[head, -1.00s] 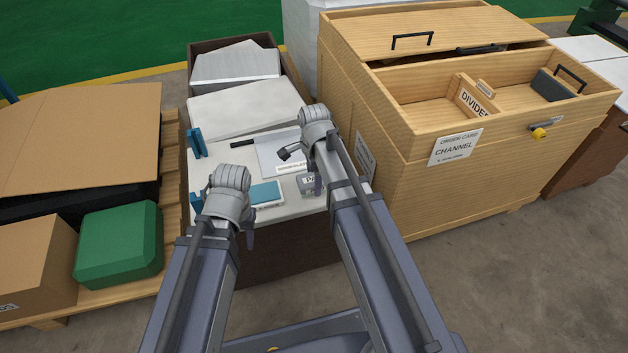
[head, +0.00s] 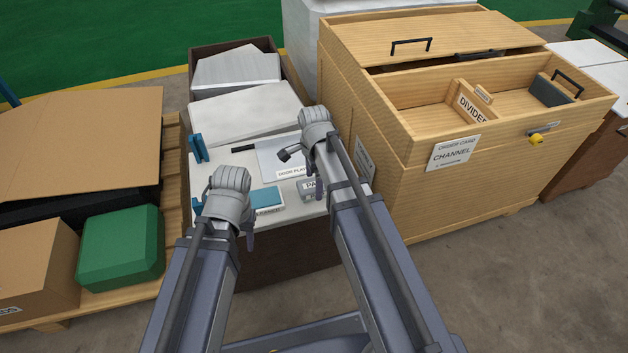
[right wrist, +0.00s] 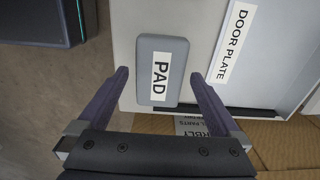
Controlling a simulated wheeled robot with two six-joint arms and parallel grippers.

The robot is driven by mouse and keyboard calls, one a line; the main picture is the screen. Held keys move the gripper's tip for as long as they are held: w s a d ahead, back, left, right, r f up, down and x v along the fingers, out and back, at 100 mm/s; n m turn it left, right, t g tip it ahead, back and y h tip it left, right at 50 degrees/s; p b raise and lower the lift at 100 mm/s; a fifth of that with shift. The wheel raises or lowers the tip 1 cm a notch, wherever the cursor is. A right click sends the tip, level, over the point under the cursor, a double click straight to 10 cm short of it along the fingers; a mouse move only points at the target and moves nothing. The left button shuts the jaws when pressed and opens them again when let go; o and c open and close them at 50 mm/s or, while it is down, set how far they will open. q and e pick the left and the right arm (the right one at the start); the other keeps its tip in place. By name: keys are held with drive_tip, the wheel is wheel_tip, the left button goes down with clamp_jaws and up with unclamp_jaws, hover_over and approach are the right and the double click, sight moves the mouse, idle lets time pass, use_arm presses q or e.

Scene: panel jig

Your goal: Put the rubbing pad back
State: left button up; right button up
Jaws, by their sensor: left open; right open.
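The rubbing pad (head: 306,195) is a small grey block with a white PAD label. It lies on the white worktop (head: 300,210) of a dark cabinet, partly behind my right arm in the head view. In the right wrist view the pad (right wrist: 174,85) appears between my right gripper's (right wrist: 159,73) two spread fingers, which show no grip on it; the height gap is unclear. In the head view my right gripper (head: 302,168) is over the worktop's right side. My left gripper (head: 223,212) is open and empty, left of a teal block (head: 267,198) with a white label.
A sheet labelled DOOR PLATE (head: 280,150) lies beyond the pad. A teal upright piece (head: 198,148) stands at the worktop's left edge. A large wooden box (head: 410,180) with a divider (head: 470,104) rises close on the right. A green case (head: 120,245) sits on a pallet at left.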

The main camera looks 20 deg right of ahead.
sight(314, 184)
wheel_tip(314, 184, up, 10)
drive_tip(key=p, duration=0.9)
drive_tip(key=shift+r, duration=0.2)
